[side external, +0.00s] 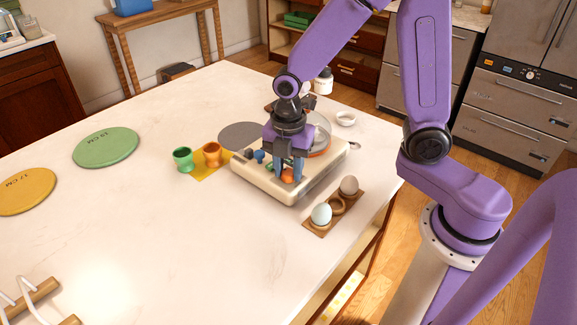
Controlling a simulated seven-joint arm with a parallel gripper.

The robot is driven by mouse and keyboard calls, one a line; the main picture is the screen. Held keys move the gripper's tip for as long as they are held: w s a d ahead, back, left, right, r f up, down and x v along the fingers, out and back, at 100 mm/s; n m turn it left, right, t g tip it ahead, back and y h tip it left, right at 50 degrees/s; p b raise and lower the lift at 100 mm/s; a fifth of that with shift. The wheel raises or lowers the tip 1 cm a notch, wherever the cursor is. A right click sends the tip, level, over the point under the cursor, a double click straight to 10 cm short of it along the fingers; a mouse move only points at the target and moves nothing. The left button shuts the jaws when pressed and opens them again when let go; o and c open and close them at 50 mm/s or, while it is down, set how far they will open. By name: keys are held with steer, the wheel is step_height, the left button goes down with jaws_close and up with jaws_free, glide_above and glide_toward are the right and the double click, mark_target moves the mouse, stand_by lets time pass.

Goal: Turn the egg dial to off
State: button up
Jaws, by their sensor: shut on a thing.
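A cream cooker (262,184) stands on the white worktop, with small coloured dials along its front. An orange dial (288,176) is at the right of that row. A blue dial (260,156) and a green dial (268,168) sit to its left. My gripper (288,174) points down over the front of the cooker, its blue fingers shut on the orange dial. The fingers partly cover the dials, so their markings and pointer angle cannot be read. I cannot tell from markings which is the egg dial.
A wooden egg holder (337,206) with two eggs stands right of the cooker. Green (183,159) and orange (212,154) egg cups stand to the left. A pan (318,135) is behind my gripper.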

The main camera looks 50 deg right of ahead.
mark_target(288, 172)
steer(key=shift+n, duration=0.3)
steer(key=o, duration=0.8)
steer(key=shift+c, duration=0.2)
steer(key=shift+r, duration=0.1)
step_height(288, 172, up, 17)
steer(key=shift+r, duration=0.15)
